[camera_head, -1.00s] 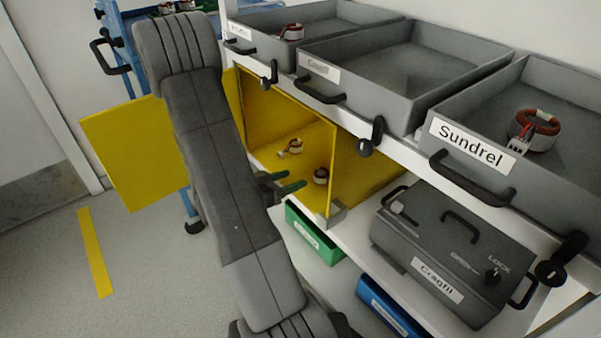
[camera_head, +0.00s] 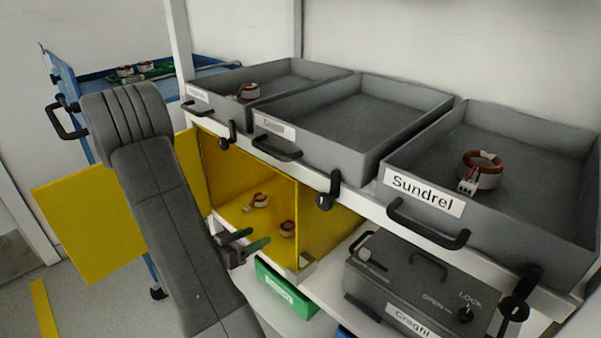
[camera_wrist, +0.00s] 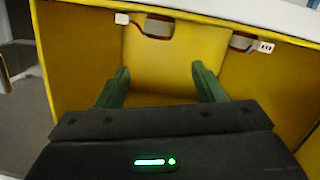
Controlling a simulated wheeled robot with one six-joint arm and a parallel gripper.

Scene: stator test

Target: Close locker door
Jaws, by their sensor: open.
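The yellow locker (camera_head: 247,172) stands under the bench top with its front open. Its yellow door (camera_head: 88,218) is swung wide out to the left, partly behind my arm. Two stators, a left one (camera_head: 260,200) and a right one (camera_head: 288,229), sit on the locker floor. They also show in the wrist view, the left one (camera_wrist: 157,27) and the right one (camera_wrist: 243,42). My gripper (camera_head: 252,240) is at the front of the locker opening, right of the door. In the wrist view my gripper (camera_wrist: 160,80) has its green fingers apart with nothing between them.
Grey trays, one labelled Sundrel (camera_head: 425,192), line the bench above. A blue cart (camera_head: 85,85) stands behind the door. Floor shows at the lower left.

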